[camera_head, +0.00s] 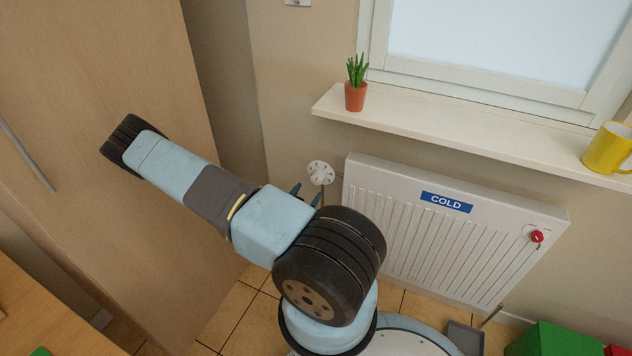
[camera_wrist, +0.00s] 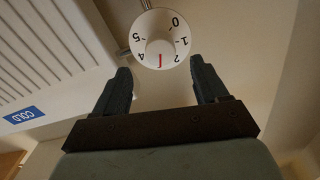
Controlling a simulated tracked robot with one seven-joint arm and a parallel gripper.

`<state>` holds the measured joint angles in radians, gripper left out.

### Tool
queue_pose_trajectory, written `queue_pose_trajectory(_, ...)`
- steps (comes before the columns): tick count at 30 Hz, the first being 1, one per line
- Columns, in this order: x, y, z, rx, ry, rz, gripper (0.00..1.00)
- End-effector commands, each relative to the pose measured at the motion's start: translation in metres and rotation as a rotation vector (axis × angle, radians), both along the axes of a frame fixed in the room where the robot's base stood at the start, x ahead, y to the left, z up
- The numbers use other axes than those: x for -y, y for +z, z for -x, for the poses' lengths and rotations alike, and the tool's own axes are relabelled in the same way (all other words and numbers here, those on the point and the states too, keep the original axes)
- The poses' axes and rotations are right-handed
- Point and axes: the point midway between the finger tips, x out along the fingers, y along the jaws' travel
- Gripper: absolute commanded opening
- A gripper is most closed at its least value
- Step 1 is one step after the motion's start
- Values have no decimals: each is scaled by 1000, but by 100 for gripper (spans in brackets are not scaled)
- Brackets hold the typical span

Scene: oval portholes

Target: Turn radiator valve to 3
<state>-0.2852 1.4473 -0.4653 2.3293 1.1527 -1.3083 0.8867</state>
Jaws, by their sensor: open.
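The radiator valve is a white round dial (camera_wrist: 158,32) with black numbers, appearing upside down in the wrist view. I read 0, 1, 2, 4 and 5; a red mark lies at the bottom between 2 and 4, and no 3 is legible. In the head view the valve (camera_head: 320,173) is left of the white radiator (camera_head: 400,235). My gripper (camera_wrist: 159,68) is open and empty. Its dark fingertips lie on either side of the dial's lower edge in the wrist view, with gaps visible. The gripper (camera_head: 306,193) is partly hidden behind my arm in the head view.
A blue COLD sign (camera_head: 446,202) and a red knob (camera_head: 537,236) are on the radiator. Above, a windowsill (camera_head: 450,130) carries a potted plant (camera_head: 356,90) and a yellow mug (camera_head: 608,150). A wooden cabinet (camera_head: 90,230) stands left. A green box (camera_head: 550,340) is on the floor at right.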

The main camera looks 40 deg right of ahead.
Motion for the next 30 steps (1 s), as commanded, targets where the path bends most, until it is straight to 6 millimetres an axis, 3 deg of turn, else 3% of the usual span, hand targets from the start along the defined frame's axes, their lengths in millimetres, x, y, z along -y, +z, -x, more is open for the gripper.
queue_pose_trajectory(6,36,0,-14,1,-1,2,73)
queue_pose_trajectory(13,62,0,-26,-1,0,0,73)
queue_pose_trajectory(27,72,0,-30,-1,0,0,73)
queue_pose_trajectory(30,72,0,-30,-1,0,0,63)
